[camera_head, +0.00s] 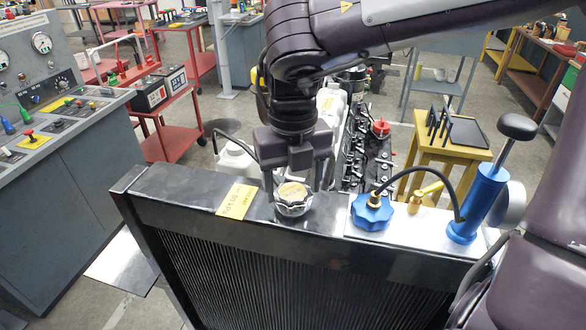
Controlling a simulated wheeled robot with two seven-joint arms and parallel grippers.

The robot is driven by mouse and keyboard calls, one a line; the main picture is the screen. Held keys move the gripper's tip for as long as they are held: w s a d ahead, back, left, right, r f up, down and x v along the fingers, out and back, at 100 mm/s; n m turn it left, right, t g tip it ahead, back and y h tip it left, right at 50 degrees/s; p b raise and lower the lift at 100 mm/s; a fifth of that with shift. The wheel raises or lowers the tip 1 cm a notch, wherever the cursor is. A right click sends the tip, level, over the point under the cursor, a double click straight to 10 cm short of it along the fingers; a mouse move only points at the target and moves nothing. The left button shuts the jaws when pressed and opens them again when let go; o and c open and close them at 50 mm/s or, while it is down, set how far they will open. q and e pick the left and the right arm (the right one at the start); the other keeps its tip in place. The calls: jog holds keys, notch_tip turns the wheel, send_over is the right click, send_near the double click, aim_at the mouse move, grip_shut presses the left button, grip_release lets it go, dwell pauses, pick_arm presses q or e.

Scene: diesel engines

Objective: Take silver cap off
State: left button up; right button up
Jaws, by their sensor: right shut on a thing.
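The silver cap (293,198) sits on the top of the black radiator (178,190), left of the blue knob. It is round with a pale yellow label on its top. My right gripper (294,190) points down over the cap, its fingers on either side of it and shut on it. The cap appears level and at its seat on the radiator; I cannot tell whether it has turned. My left gripper is not in view.
A yellow tag (237,201) lies left of the cap. A blue knob (371,211) with a black hose leads to a blue hand pump (478,203) at the right. An engine (366,150) stands behind. A yellow stool (447,156) holds a black tray.

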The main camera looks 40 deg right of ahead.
aim_at(293, 191)
jog(key=shift+f+n, duration=0.15)
jog(key=shift+n, duration=0.25)
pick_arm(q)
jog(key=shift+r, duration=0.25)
pick_arm(e)
jog(key=shift+s, duration=0.1)
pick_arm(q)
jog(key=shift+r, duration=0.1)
pick_arm(e)
jog(key=shift+r, duration=0.25)
